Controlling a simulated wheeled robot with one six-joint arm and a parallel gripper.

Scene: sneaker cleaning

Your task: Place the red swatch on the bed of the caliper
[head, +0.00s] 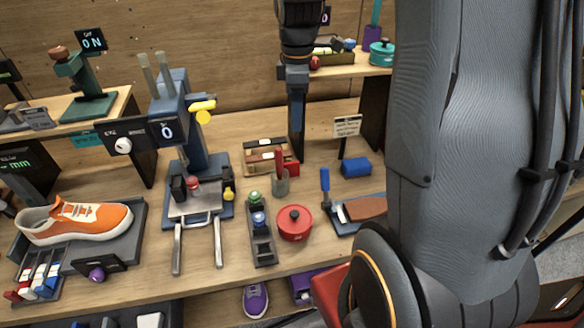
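My gripper (296,155) hangs down at the middle back of the bench, seen edge-on, so its opening is hidden. Its tip is close to a small holder with red and tan pieces (270,160); I cannot tell whether they touch. A dark unit with a green "mm" readout (22,163) at the left edge looks like the caliper. It is partly cut off, and its bed is not clear. Several slim pieces with red, white and blue ends stand in a rack (38,280) at the lower left. I cannot tell which red piece is the swatch.
A press with a "0" display (190,130) stands left of centre. An orange sneaker (78,220) lies on a grey tray at left. A red lidded pot (294,222) and a blue block (356,166) stand right of centre. My arm covers much of the right side.

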